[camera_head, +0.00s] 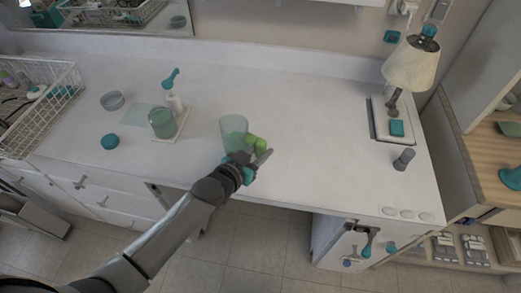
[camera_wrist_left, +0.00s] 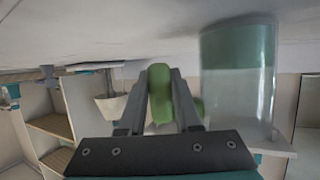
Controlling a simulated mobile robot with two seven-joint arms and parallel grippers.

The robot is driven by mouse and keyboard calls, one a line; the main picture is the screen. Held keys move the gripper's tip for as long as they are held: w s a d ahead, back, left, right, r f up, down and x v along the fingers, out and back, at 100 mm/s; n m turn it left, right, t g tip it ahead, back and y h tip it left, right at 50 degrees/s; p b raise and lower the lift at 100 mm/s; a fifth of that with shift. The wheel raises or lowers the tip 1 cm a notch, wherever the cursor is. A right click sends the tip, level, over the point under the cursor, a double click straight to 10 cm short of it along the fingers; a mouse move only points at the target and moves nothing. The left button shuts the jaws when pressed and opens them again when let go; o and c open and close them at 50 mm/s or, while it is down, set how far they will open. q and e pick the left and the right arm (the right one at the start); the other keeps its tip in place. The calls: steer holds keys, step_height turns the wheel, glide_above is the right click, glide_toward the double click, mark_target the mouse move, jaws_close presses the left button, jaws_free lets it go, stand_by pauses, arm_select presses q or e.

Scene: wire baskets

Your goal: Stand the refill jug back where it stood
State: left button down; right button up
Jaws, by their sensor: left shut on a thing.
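The refill jug (camera_head: 233,127) is a clear vessel with green liquid in its lower part and a light green handle (camera_head: 257,144). It is at the front middle of the white counter, looking upright. My left gripper (camera_head: 262,157) is shut on the handle, at the jug's front right side. In the left wrist view, which is upside down, the handle (camera_wrist_left: 160,88) is between the fingers and the jug (camera_wrist_left: 238,80) is beside them. I cannot tell whether the jug's base touches the counter. My right gripper is not in view.
A pale green mat (camera_head: 137,115) lies left of a green jar (camera_head: 162,124) and a pump bottle (camera_head: 174,103). A glass bowl (camera_head: 112,101), teal lid (camera_head: 110,142) and wire basket (camera_head: 55,105) are farther left. A lamp (camera_head: 411,64) and grey cup (camera_head: 404,159) stand right. The counter between is clear.

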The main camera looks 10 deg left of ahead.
arm_select(q)
steer(key=shift+f, duration=0.1)
stand_by(0.3)
steer(key=c, duration=0.5)
jaws_free()
steer(key=shift+f, duration=0.1)
steer(key=c, duration=0.4)
steer(key=shift+s, duration=0.1)
steer(key=shift+p+v, duration=3.3)
steer(key=shift+v, duration=0.9)
